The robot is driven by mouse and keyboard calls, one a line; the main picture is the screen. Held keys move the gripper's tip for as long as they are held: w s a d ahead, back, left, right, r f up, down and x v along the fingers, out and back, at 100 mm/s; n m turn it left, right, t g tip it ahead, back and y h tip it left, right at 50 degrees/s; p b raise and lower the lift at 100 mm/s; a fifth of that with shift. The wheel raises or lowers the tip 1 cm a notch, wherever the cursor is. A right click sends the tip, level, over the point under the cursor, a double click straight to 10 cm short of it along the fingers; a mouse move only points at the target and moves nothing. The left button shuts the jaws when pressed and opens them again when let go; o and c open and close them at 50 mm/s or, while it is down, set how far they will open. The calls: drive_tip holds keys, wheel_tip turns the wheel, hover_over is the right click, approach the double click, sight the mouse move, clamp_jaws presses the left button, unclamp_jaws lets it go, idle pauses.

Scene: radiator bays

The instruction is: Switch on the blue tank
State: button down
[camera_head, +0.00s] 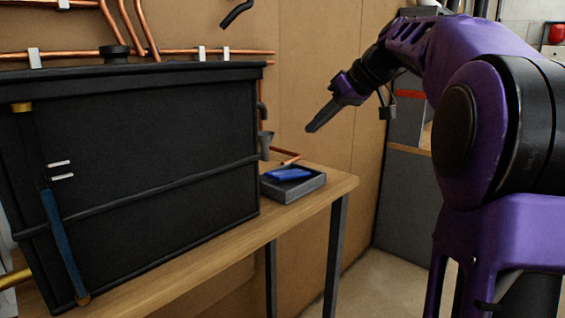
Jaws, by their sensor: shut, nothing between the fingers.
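A large black tank (140,150) stands on a wooden bench at the left. A vertical sight tube on its front holds blue liquid (62,235) in its lower part, with two white marks (61,169) beside it. No blue tank body shows, and I cannot make out a clear switch. A small grey funnel-like fitting (266,143) is by the tank's right end. My gripper (311,129) is shut and empty, in the air to the right of the tank and above the bench's right end. It touches nothing.
A grey tray (302,189) with a flat blue item (289,174) sits on the bench (337,185) beside the tank. Copper pipes (150,50) run along the wall above. Grey cabinets (405,205) stand behind my arm. Air around my gripper is clear.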

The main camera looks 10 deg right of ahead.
drive_tip(key=shift+s+a+r+n+y, duration=0.1)
drive_tip(key=shift+s+r+n+y, duration=0.05)
drive_tip(key=shift+n+y, duration=0.25)
drive_tip(key=b, duration=0.1)
hover_over(274, 173)
drive_tip(key=s+d, duration=0.2)
drive_tip(key=d, duration=0.1)
wheel_tip(274, 173, down, 7)
drive_tip(key=shift+w+r, duration=0.1)
drive_tip(key=shift+w, duration=0.05)
drive_tip(key=f, duration=0.1)
drive_tip(key=f+b, duration=0.1)
drive_tip(key=shift+a+f, duration=0.2)
drive_tip(key=shift+f, duration=0.15)
drive_tip(key=shift+a+f, duration=0.1)
drive_tip(key=shift+f, duration=0.55)
